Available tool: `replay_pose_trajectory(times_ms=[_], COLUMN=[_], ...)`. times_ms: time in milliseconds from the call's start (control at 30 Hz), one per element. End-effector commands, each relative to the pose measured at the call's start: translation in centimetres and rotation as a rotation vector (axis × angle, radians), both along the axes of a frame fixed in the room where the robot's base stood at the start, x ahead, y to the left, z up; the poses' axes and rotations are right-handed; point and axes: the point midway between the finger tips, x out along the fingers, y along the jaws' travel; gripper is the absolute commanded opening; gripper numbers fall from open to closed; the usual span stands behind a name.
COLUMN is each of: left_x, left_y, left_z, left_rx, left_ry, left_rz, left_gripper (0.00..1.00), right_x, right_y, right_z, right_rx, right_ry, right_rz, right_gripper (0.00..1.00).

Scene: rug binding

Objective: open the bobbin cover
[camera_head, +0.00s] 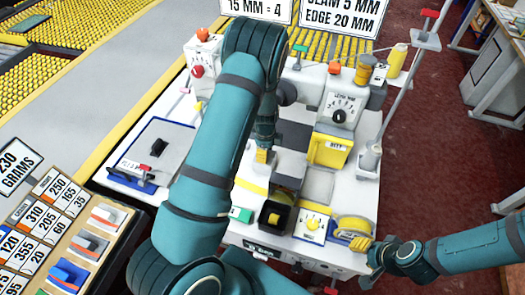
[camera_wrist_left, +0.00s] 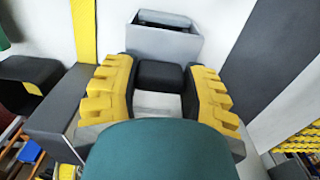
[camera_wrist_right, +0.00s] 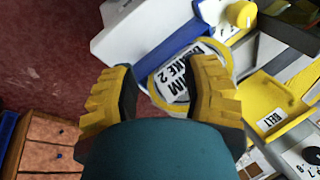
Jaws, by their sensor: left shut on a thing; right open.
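In the left wrist view my left gripper (camera_wrist_left: 163,90) is shut on a black block (camera_wrist_left: 160,77), with one yellow finger on each side. Behind it is a grey box (camera_wrist_left: 165,42) with a dark opening in its top. I cannot tell for certain which part is the bobbin cover; the black block may be its handle. In the head view my left gripper (camera_head: 263,157) points down at the machine, and my arm hides much of that spot.
A yellow cover marked BELT (camera_head: 328,150) stands right of my left gripper. A black box with a yellow piece (camera_head: 273,216) is near the front edge. A post (camera_head: 392,88) rises at the right. A tray with a black lever (camera_head: 152,150) lies left.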

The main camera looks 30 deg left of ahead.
Motion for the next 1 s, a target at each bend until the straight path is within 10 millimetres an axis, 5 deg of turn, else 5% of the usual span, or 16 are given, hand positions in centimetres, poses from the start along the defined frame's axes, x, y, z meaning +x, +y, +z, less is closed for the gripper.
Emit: replay_pose_trajectory(times_ms=[300,667,700,767,1000], left_x=[1.7,1.8,1.8,1.8,1.8], left_y=[-6.9,-7.6,-7.6,-7.6,-7.6], left_z=[-0.1,-0.1,-0.1,-0.1,0.0], left_rx=[-0.003,-0.002,-0.002,-0.002,-0.002], left_ry=[-0.002,0.000,0.000,0.000,0.000], left_rz=[-0.006,-0.002,-0.002,-0.002,-0.002], left_gripper=[0.02,0.02,0.51,0.72,0.78], right_x=[0.0,0.0,0.0,0.0,0.0], right_y=[0.0,0.0,0.0,0.0,0.0], right_z=[-0.9,-0.9,-0.9,-0.9,-0.9], right_rx=[-0.001,-0.001,-0.001,-0.001,-0.001], right_ry=[0.000,0.000,0.000,0.000,0.000], right_rz=[0.000,0.000,0.000,0.000,0.000], right_gripper=[0.47,0.47,0.47,0.47,0.47])
